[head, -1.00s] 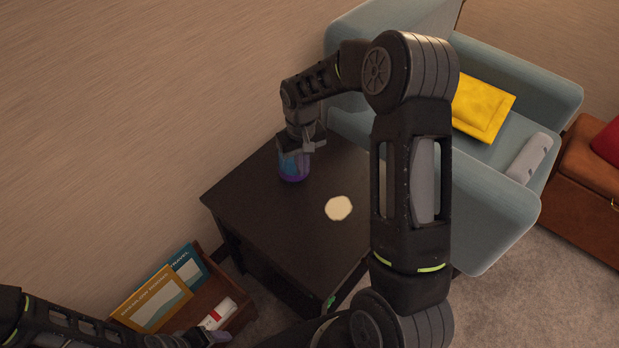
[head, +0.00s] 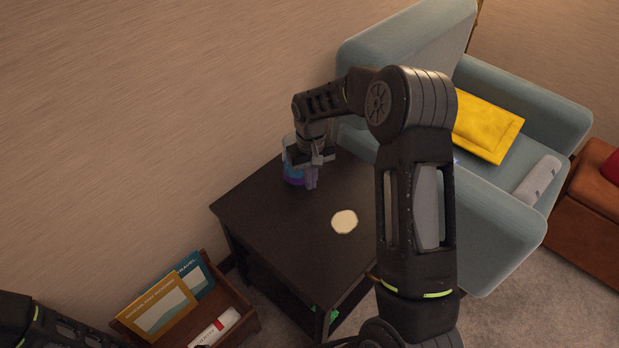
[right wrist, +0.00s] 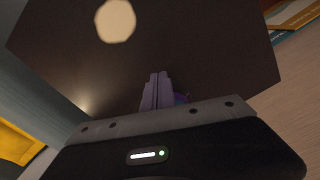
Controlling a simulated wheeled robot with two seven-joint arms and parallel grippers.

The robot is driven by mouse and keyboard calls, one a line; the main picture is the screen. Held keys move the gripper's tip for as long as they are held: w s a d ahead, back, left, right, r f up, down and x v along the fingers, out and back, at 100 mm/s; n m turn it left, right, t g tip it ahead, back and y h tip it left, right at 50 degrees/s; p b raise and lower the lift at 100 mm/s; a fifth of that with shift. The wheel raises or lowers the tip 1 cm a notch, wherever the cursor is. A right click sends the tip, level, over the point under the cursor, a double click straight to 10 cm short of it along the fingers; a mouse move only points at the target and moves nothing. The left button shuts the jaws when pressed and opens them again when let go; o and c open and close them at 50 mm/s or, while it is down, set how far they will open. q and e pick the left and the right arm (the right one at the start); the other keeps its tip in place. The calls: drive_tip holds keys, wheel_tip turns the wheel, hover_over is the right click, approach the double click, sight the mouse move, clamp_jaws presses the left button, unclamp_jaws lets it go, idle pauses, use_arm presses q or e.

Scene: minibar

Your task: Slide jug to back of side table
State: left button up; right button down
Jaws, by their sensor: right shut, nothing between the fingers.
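The jug (head: 291,171), blue and purple, stands near the back edge of the dark side table (head: 268,228), close to the wall. My right gripper (head: 312,182) is shut and empty, its fingers pointing down at the jug's right side. It hides part of the jug, and I cannot tell whether they touch. In the right wrist view the closed fingers (right wrist: 155,90) show with a small purple-blue piece of the jug (right wrist: 181,99) just beside them. Of my left arm only a link shows at the lower left; its gripper is out of view.
A pale round coaster (head: 344,221) lies on the table. The blue-grey armchair (head: 490,225) with a yellow cushion (head: 487,126) stands close on the right. A wooden rack (head: 238,315) with magazines is at the lower left. The tabletop's front left is clear.

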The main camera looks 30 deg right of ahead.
wheel_tip(320, 180, up, 10)
drive_tip(key=shift+p, duration=0.3)
idle(0.4)
